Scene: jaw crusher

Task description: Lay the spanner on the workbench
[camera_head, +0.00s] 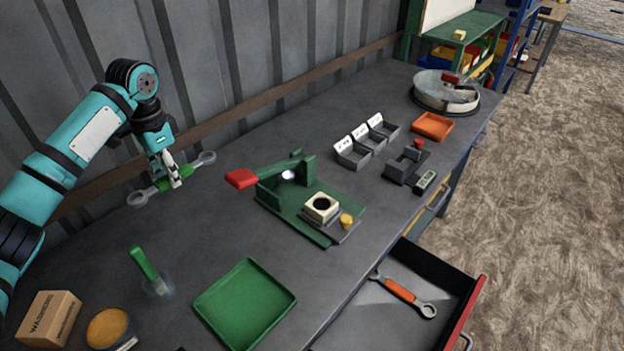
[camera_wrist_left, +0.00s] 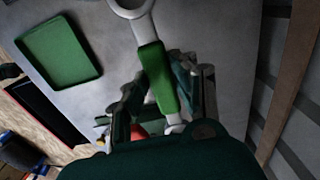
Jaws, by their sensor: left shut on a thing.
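My left gripper (camera_head: 171,177) is shut on a spanner (camera_head: 186,171) with a green middle and grey ends. It holds the spanner over the back left part of the workbench (camera_head: 215,235), near the wall. In the left wrist view the spanner's green middle (camera_wrist_left: 157,75) lies between the fingers, with a ring end at the top edge. I cannot tell exactly how high it is above the bench. A second spanner (camera_head: 402,292), with an orange middle, lies in the open drawer (camera_head: 375,325). My right gripper is not in view.
A green press with a red handle (camera_head: 241,178) stands mid-bench, right of the gripper. A green tray (camera_head: 245,303), a green-handled tool (camera_head: 146,265), a bowl (camera_head: 108,327) and a cardboard box (camera_head: 49,318) are in front. Bare bench lies between the press and tray.

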